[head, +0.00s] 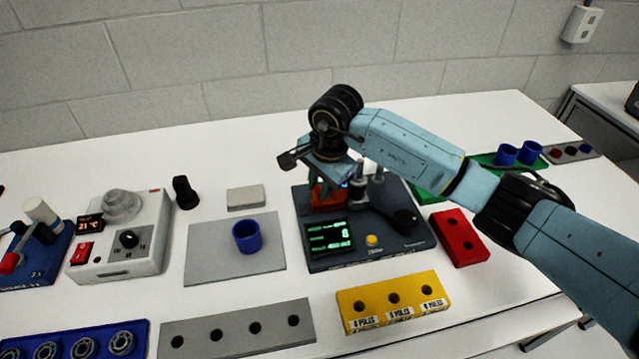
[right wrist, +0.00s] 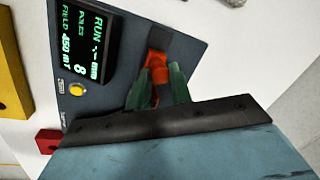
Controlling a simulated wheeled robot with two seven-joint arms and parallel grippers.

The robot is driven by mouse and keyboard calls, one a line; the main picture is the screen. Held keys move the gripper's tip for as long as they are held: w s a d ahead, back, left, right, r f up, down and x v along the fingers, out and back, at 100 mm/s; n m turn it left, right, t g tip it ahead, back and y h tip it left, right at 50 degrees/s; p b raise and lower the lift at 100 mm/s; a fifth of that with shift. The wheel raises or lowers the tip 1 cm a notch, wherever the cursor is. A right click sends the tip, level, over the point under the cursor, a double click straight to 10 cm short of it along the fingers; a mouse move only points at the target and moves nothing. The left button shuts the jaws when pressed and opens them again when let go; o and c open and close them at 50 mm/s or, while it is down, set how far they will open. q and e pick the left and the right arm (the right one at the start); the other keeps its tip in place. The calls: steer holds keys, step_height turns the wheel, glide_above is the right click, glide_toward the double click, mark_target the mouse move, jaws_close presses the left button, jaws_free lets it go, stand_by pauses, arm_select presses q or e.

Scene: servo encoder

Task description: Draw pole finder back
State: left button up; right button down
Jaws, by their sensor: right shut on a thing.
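The dark grey tester (head: 378,252) stands on the bench near the middle of the head view. Its green-lit screen (head: 328,237) shows an 8; in the right wrist view the screen (right wrist: 80,45) also reads RUN and a field value in mT. An orange-red piece (head: 323,197), which seems to be the pole finder, is at the tester's back left. My right gripper (right wrist: 155,92) is shut on this orange piece (right wrist: 157,64), its green fingers on either side. In the head view my right gripper (head: 330,178) partly hides the piece. My left gripper is in neither view.
A yellow block with holes (head: 392,302) lies in front of the tester and a red block (head: 459,238) to its right. A blue cup (head: 247,236) stands on a grey mat (head: 206,262) at left. A green tray (head: 490,162) with blue cups is behind my right arm.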

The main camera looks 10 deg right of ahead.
steer(key=a+b, duration=0.1)
steer(key=a, duration=0.2)
steer(key=shift+a+b, duration=0.3)
steer(key=shift+a, duration=0.05)
steer(key=c, duration=1.3)
jaws_free()
steer(key=shift+a, duration=0.1)
steer(key=shift+o, duration=0.2)
step_height(320, 180, up, 13)
steer(key=s+d, duration=0.1)
steer(key=s, duration=0.1)
steer(key=shift+d, duration=0.35)
steer(key=shift+s, duration=0.1)
